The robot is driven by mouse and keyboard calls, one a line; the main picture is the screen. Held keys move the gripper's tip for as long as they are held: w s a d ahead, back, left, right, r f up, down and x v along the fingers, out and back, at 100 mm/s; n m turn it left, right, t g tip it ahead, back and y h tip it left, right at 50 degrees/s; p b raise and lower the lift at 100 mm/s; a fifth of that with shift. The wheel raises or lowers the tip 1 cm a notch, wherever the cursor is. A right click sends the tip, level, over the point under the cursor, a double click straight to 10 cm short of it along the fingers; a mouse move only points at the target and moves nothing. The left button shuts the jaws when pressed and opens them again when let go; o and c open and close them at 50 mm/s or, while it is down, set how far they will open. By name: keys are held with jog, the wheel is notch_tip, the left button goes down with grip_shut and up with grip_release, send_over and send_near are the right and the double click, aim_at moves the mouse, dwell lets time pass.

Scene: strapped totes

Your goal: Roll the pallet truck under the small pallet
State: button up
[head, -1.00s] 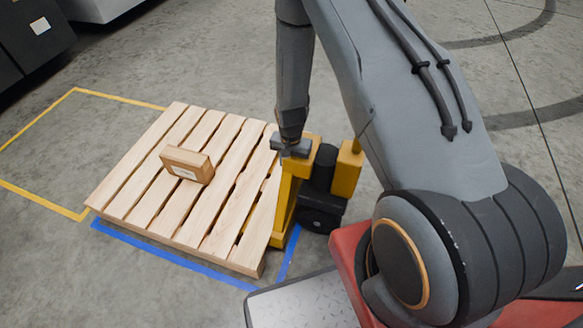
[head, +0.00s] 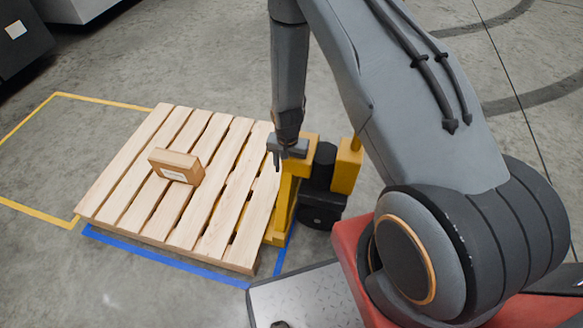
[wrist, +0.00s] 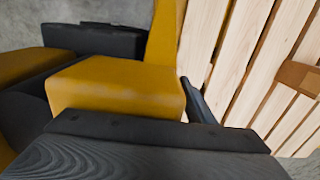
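The yellow and black pallet truck (head: 318,185) stands against the right edge of the small wooden pallet (head: 165,195). Yellow shows through gaps between the right-hand slats, so part of the truck lies under the pallet. My gripper (head: 280,165) is at the truck's yellow upright, with one dark finger pointing down on its pallet side. In the wrist view, a yellow block of the truck (wrist: 115,88) fills the space before the dark gripper body, and one finger (wrist: 196,100) shows to its right. The other finger is hidden, so the grip is unclear. The pallet also shows there (wrist: 245,65).
A small brown box (head: 176,166) lies on the pallet. Blue tape (head: 165,257) runs along the pallet's near side, and yellow tape (head: 40,211) marks floor to the left. Dark cabinets (head: 22,35) stand at the upper left. Concrete floor is open left of the pallet.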

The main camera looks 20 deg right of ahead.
aim_at(290, 160)
jog(key=shift+d, duration=0.35)
jog(key=shift+r, duration=0.15)
notch_tip(290, 160, up, 7)
jog(key=shift+f+p, duration=0.1)
jog(key=shift+p, duration=0.55)
jog(key=shift+r, duration=0.4)
jog(key=shift+s, duration=0.15)
